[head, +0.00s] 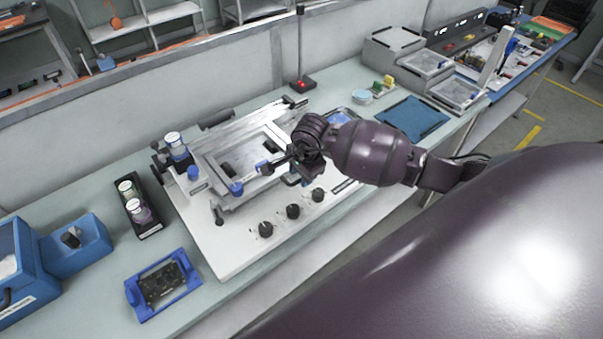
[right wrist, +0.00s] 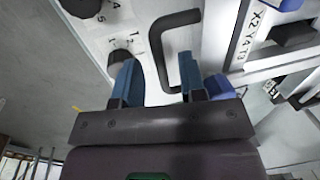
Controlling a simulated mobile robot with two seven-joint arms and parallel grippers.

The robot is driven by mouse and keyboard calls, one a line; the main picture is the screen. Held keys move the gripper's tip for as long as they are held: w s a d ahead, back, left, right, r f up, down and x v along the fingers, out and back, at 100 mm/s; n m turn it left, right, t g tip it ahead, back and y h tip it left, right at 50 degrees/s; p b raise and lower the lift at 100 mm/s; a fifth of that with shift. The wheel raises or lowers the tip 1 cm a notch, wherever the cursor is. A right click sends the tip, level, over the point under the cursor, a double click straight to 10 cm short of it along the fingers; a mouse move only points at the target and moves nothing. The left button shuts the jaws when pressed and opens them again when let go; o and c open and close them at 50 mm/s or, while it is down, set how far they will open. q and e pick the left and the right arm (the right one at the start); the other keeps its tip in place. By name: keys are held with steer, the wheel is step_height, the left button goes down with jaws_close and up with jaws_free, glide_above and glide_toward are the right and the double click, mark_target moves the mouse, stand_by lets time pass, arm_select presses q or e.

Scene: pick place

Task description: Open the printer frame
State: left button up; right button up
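The printer (head: 225,255) is a white-based machine on the bench, with a pale metal printer frame (head: 205,160) lying flat across its top. My right gripper (head: 280,163) is over the front edge of the frame. In the right wrist view its blue fingers (right wrist: 160,80) are open, with a black bar handle (right wrist: 160,50) in the gap between them. The handle's lower end is near the right finger; I cannot tell whether they touch. My left gripper is not in view.
Black knobs (head: 293,211) line the printer's front. A black holder with jars (head: 136,208) and a blue fixture with a circuit board (head: 162,285) stand left of it. A blue mat (head: 411,118) lies to the right. A thin pole (head: 300,45) stands behind.

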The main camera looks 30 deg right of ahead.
steer(key=shift+w+f, duration=0.1)
steer(key=shift+f, duration=0.3)
jaws_close()
steer(key=shift+r, duration=0.1)
